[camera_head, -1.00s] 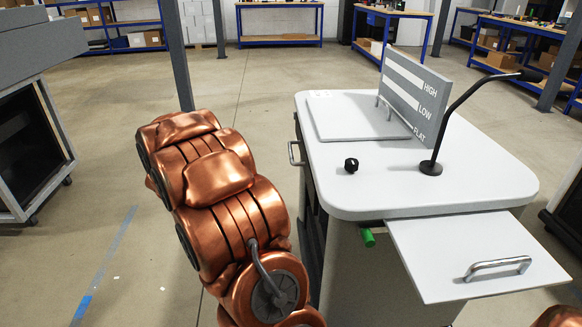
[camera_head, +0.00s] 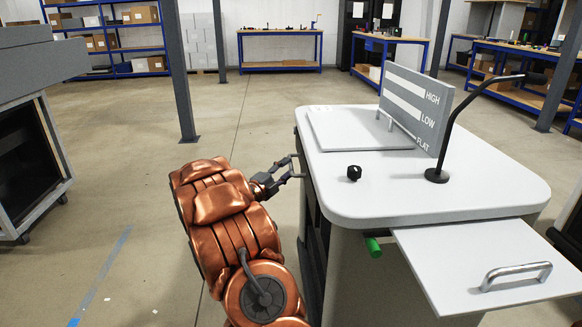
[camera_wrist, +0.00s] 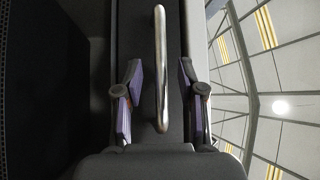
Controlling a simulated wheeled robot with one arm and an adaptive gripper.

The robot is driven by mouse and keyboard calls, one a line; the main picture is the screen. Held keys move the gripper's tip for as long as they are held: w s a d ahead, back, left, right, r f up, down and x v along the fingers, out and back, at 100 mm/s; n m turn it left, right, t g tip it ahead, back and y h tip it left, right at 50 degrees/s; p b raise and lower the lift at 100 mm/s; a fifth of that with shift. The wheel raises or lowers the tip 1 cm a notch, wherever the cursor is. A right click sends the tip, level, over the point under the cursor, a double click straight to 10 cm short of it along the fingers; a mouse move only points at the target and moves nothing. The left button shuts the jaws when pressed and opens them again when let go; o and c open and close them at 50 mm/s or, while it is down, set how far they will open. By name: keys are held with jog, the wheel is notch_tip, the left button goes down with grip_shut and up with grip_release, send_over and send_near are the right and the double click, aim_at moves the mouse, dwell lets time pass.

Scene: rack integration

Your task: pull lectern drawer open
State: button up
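The lectern (camera_head: 350,205) has a light grey top and stands right of my arm. My gripper (camera_head: 297,167) is at the lectern's left side, where a drawer handle sits just below the top. In the wrist view, a shiny vertical bar handle (camera_wrist: 161,60) stands between the two fingers of my gripper (camera_wrist: 160,96). The fingers are apart, with a gap on each side of the bar, so the gripper is open around it. The dark drawer front (camera_wrist: 176,60) lies behind the bar. In the head view the gripper largely hides this handle.
A side shelf (camera_head: 480,255) with a metal handle sticks out at the lectern's right, with a green knob (camera_head: 373,246) beside it. A microphone (camera_head: 437,174), a black knob (camera_head: 354,172) and a marked panel (camera_head: 415,100) are on top. Floor left of my arm is clear.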

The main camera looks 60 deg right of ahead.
aim_at(291, 163)
jog(key=shift+s+d+r, duration=0.1)
jog(key=shift+d+r, duration=0.05)
jog(key=shift+d, duration=0.65)
jog(key=shift+d+r, duration=0.1)
jog(key=shift+d, duration=0.65)
jog(key=shift+c, duration=0.2)
grip_shut()
